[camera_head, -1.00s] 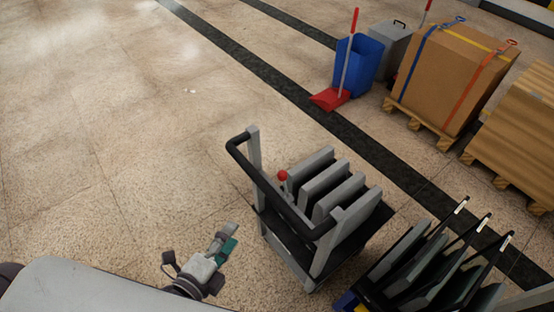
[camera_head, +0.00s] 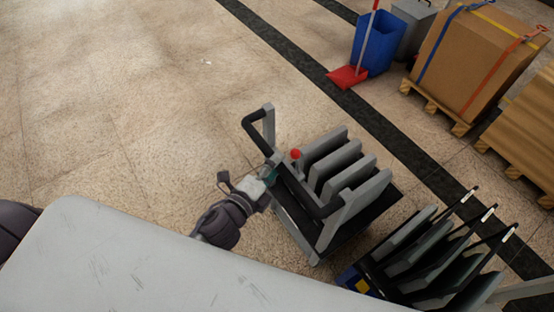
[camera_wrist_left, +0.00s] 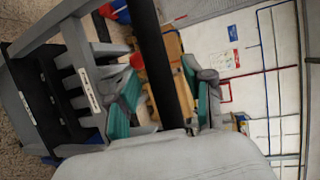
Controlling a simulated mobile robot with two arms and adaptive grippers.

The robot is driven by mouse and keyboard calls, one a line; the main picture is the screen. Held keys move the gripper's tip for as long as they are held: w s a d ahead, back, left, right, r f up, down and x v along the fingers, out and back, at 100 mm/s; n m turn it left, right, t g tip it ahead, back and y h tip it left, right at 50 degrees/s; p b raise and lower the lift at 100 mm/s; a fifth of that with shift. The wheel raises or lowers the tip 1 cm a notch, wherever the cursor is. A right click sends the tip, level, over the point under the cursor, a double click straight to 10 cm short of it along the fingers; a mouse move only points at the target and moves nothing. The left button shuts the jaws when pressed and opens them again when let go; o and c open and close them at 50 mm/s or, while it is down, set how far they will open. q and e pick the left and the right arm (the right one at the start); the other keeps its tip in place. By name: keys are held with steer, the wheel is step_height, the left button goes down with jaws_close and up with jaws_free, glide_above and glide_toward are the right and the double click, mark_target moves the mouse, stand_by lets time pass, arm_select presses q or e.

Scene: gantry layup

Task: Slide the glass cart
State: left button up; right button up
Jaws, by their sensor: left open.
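The glass cart (camera_head: 330,229) stands on the floor right of centre, a dark base with several upright grey panels. Its black push handle (camera_head: 291,178) runs between two grey posts on the side facing me. A red ball knob (camera_head: 296,154) shows behind the handle. My left gripper (camera_head: 268,174) is at the handle, near its middle. In the left wrist view, the black handle bar (camera_wrist_left: 159,62) passes between the two teal-padded fingers of the left gripper (camera_wrist_left: 163,105), which are apart. Whether a finger touches the bar cannot be told. My right gripper is not in view.
A second rack (camera_head: 427,255) with tilted dark panels stands close to the cart's right. A red dustpan (camera_head: 347,77), a blue bin (camera_head: 375,43) and a strapped box (camera_head: 478,55) on a pallet are at the back right. The floor (camera_head: 110,110) to the left is clear.

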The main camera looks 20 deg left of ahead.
arm_select(q)
steer(key=shift+x, duration=0.8)
jaws_close()
